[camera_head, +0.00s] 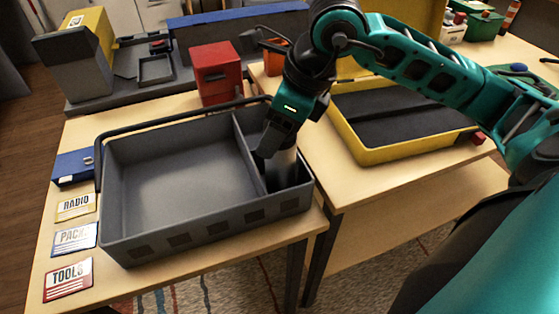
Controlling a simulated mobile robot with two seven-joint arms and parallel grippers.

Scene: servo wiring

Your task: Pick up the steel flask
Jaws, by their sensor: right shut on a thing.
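The steel flask (282,170) is a grey metal cylinder standing about upright in the narrow right compartment of the grey tray (170,237). My right gripper (279,147) reaches down from above and is shut on the flask's upper part. The gripper and wrist hide the flask's top, and the tray's front wall hides its base, so I cannot tell whether it touches the tray floor. My left gripper is not in view.
The tray's wide left compartment is empty. Labels reading RADIO (76,206), PACK (75,239) and TOOLS (68,279) lie left of it, near a blue box (72,168). A red box (217,73) stands behind. An open yellow case (385,152) lies right.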

